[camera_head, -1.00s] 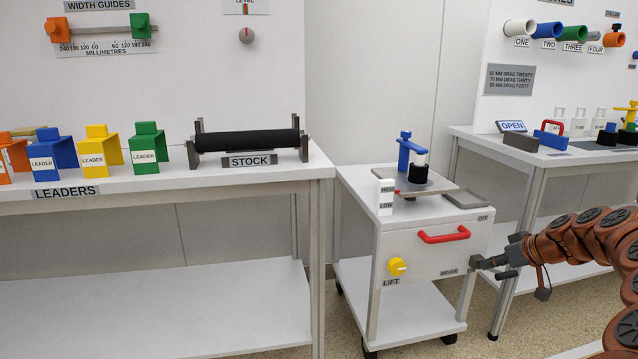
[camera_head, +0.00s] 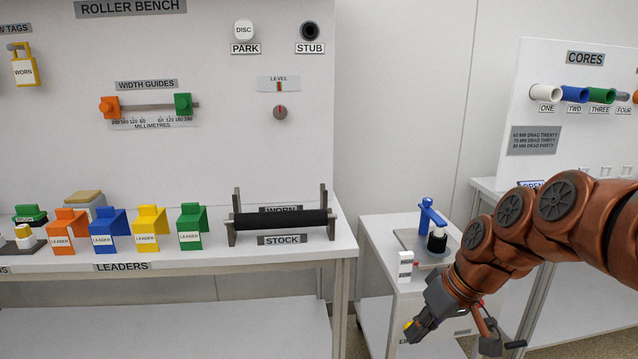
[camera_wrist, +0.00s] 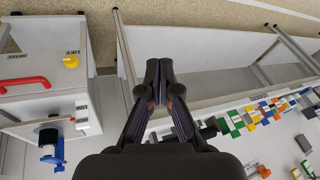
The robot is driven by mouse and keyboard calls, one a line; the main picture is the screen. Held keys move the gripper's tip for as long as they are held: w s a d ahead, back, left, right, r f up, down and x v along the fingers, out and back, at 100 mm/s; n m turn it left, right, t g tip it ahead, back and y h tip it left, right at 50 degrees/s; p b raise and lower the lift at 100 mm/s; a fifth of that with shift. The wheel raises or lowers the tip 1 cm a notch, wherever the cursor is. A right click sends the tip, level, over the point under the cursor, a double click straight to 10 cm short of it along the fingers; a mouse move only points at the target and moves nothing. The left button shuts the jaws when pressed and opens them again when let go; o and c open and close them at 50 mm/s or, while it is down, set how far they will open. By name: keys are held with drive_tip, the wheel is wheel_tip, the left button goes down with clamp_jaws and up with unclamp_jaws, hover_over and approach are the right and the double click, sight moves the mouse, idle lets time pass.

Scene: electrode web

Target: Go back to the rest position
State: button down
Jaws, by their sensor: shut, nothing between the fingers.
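My gripper (camera_head: 418,330) hangs at the lower right of the head view, in front of the small white cart (camera_head: 378,245). Part of the yellow lift knob shows behind its tip. In the wrist view my gripper (camera_wrist: 159,66) points at open space between the cart and the long bench. Its fingers are together with nothing between them. My arm hides much of the cart's front and its red handle (camera_wrist: 25,84), which shows in the wrist view.
The long bench (camera_head: 200,262) carries colored leaders and a black stock roller (camera_head: 280,220) on a stand. A blue clamp-like tool (camera_head: 428,212) stands on the cart. The cores panel (camera_head: 570,65) is at the right, partly behind my arm.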

drive_tip(key=s+r+m+g+h+p, duration=0.1)
drive_tip(key=s+r+p, duration=0.3)
drive_tip(key=s+p, duration=0.2)
drive_tip(key=s+r+m+g+h+p, duration=0.1)
drive_tip(key=s+r+p, duration=0.3)
drive_tip(key=s, duration=0.7)
drive_tip(key=s+d+r+m+g+h+p, duration=0.1)
drive_tip(key=s+r+p, duration=0.3)
drive_tip(key=s+p, duration=0.4)
drive_tip(key=shift+s+r+m+g+h, duration=0.25)
drive_tip(key=shift+r+m+g+h, duration=0.2)
drive_tip(key=shift+m+h, duration=0.2)
